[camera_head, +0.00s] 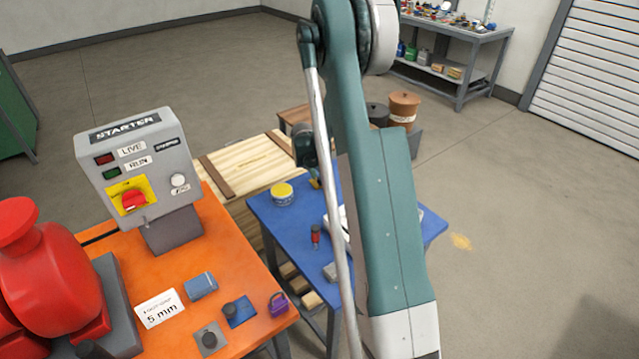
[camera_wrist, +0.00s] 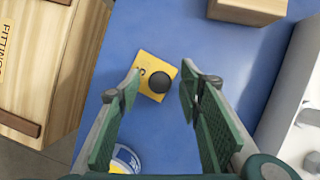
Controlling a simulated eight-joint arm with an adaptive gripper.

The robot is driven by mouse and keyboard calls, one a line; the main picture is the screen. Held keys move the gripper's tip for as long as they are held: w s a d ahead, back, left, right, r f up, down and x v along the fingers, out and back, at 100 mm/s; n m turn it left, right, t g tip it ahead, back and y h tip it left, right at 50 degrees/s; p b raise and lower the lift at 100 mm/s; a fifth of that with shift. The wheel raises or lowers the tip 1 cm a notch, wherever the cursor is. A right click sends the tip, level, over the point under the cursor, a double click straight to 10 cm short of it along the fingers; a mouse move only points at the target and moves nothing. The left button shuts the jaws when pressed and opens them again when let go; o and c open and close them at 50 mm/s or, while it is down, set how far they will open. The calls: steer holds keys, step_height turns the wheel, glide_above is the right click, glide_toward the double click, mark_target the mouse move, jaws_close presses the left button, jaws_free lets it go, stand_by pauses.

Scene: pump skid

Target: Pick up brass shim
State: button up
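The brass shim (camera_wrist: 146,88) is a small yellow square plate with a round dark knob on it and a dark mark near one corner. It lies on the blue table top (camera_wrist: 223,70) in the wrist view. My gripper (camera_wrist: 159,84) is open, with its green-padded fingers on either side of the shim in the picture. No contact shows, and I cannot tell the height of the fingertips above it. In the head view my arm covers much of the blue table (camera_head: 272,220), and I cannot make out the shim clearly there.
A wooden block (camera_wrist: 248,8), a yellow-lidded tin (camera_wrist: 125,159) and a white tray (camera_wrist: 300,140) surround the shim. A wooden crate (camera_wrist: 50,60) stands left. On the orange skid (camera_head: 235,270) are a grey plate (camera_head: 209,340), a blue plate (camera_head: 240,313) and a purple padlock (camera_head: 278,303).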

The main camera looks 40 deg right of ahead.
steer(key=c, duration=1)
steer(key=shift+r, duration=0.2)
steer(key=shift+r+p, duration=1.05)
steer(key=shift+r, duration=3.8)
